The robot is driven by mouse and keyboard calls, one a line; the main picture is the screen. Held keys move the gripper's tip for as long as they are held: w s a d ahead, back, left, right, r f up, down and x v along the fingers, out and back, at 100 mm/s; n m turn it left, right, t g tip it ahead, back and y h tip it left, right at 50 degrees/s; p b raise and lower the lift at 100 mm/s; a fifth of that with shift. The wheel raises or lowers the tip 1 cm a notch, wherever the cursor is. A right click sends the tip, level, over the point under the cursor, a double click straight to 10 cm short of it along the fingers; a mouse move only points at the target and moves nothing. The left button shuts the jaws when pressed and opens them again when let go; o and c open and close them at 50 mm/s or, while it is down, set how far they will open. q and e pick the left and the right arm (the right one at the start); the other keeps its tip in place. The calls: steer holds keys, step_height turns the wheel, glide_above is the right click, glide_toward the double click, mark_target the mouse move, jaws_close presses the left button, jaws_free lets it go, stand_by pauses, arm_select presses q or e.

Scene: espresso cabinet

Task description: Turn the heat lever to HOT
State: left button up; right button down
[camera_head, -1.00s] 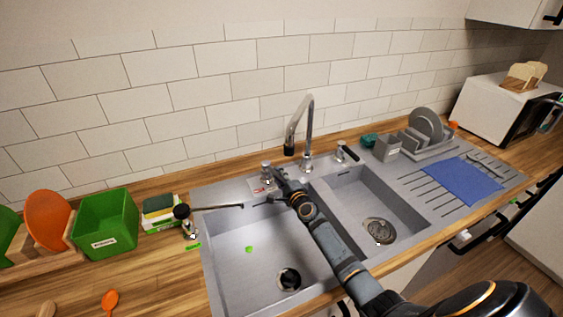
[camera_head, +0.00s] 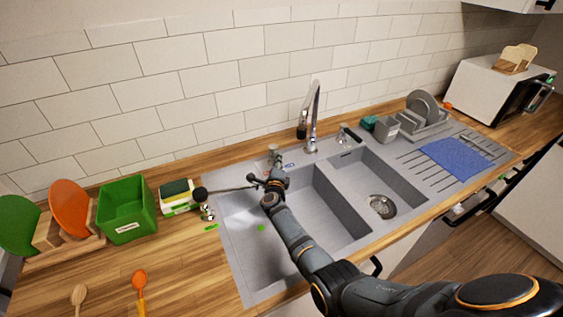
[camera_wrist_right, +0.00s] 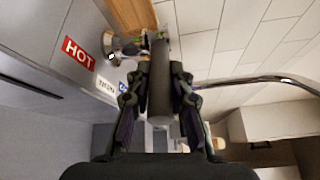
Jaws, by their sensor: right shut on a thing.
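My right gripper (camera_head: 266,183) is over the left basin's back edge, in front of a small chrome fitting (camera_head: 273,154). In the right wrist view its two fingers (camera_wrist_right: 160,105) are shut on a grey cylindrical handle (camera_wrist_right: 160,75), which I take to be the heat lever. A red HOT label (camera_wrist_right: 78,53) lies left of the handle, with a white label and a blue label (camera_wrist_right: 123,87) closer to it. The gripper hides most of the lever in the head view. My left gripper is not in view.
The tall faucet (camera_head: 313,118) stands behind. A green box (camera_head: 126,212) and a sponge holder (camera_head: 179,198) stand left. The right basin (camera_head: 362,182) is clear except its drain.

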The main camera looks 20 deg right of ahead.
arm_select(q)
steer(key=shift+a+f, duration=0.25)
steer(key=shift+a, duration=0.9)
arm_select(e)
steer(key=shift+a+m+g+h, duration=0.4)
steer(key=shift+m+h, duration=0.1)
steer(key=shift+h, duration=0.3)
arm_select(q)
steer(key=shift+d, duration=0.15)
arm_select(e)
steer(key=c, duration=1.5)
jaws_free()
steer(key=shift+c, duration=0.2)
steer(key=o, duration=0.4)
steer(key=shift+c, duration=0.2)
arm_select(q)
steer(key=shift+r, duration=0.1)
